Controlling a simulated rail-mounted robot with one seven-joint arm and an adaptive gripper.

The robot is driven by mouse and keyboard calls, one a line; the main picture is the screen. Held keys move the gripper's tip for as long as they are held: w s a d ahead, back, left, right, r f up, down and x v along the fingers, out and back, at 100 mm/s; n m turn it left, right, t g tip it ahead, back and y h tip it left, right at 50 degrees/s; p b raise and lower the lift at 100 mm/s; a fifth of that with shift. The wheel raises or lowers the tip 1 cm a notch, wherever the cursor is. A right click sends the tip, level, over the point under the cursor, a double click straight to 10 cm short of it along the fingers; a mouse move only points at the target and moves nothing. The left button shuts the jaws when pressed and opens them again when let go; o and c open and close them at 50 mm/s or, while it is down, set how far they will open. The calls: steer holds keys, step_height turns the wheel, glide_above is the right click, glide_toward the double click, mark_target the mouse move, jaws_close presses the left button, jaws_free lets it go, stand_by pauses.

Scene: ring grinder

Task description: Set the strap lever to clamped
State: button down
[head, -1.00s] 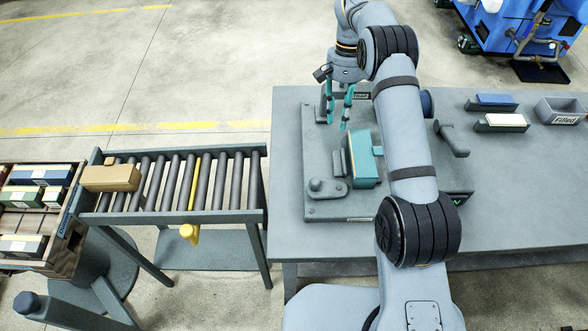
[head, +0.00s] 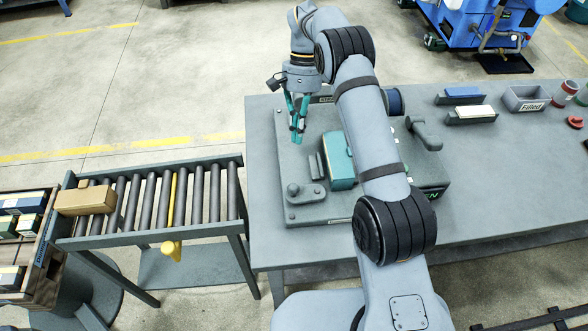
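The fixture plate (head: 299,152) lies on the grey table. A small arm with a round knob (head: 293,189) sits at its near left corner on a rounded base. A crank-like handle (head: 427,133) stands on the right side of the fixture. I cannot tell which of these is the strap lever, or its setting. A teal block (head: 338,160) with a dark upright piece on its left stands mid-plate. My gripper (head: 297,137) points down over the plate's far left part. Its teal fingers converge at the tips, with nothing visible between them. Its height above the plate is unclear.
My arm hides part of the fixture's right side. A roller conveyor (head: 206,199) with a cardboard box (head: 85,200) stands left of the table. A blue block (head: 463,93), a white-topped block (head: 470,113) and a grey bin labelled Filled (head: 526,99) sit at the right.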

steer(key=p+x, duration=0.1)
steer(key=x, duration=0.6)
steer(key=shift+s, duration=0.25)
steer(key=s+p, duration=0.2)
steer(key=shift+s+a+f, duration=0.1)
steer(key=shift+s+a, duration=0.2)
steer(key=shift+s, duration=0.05)
steer(key=shift+s+a, duration=0.1)
steer(key=shift+s, duration=0.45)
steer(key=shift+f, duration=0.1)
steer(key=shift+s+a, duration=0.1)
steer(key=shift+s, duration=0.05)
